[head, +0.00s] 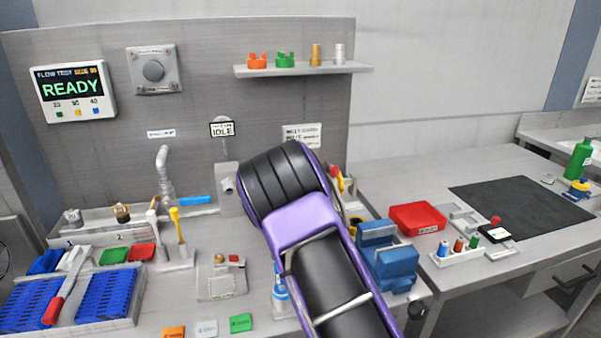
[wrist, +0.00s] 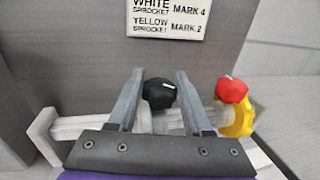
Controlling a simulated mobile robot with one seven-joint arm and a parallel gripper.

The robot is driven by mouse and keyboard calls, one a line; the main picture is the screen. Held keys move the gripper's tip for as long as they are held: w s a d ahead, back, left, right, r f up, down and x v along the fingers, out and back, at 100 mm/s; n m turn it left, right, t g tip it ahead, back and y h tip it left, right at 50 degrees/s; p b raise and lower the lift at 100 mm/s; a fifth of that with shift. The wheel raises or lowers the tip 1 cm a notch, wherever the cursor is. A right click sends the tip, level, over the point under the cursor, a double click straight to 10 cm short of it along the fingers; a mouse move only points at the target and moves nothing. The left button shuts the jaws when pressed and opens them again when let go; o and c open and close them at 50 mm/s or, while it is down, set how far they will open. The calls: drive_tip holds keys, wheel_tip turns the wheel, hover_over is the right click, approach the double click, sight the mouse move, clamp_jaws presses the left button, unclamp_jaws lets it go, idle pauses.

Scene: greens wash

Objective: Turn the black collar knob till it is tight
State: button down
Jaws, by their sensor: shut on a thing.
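The black collar knob (wrist: 159,94) is in the middle of the wrist view, with a small white mark on its top. My gripper (wrist: 159,76) is shut on it, one grey finger on each side. The knob sits over a pale horizontal bar (wrist: 90,121) that runs behind the fingers. The knob's lower part and its seat are partly hidden by my gripper. In the head view my purple and black arm covers the knob and the gripper.
A red knob (wrist: 231,90) on a yellow part (wrist: 240,122) stands close to the right of my gripper. A panel with a sprocket label (wrist: 168,18) rises behind. Blue blocks (head: 393,262) and a red tray (head: 417,218) lie right of my arm.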

drive_tip(key=shift+c, duration=1.6)
unclamp_jaws()
drive_tip(key=shift+r, duration=0.1)
wheel_tip(320, 180, up, 10)
drive_tip(key=p, duration=0.6)
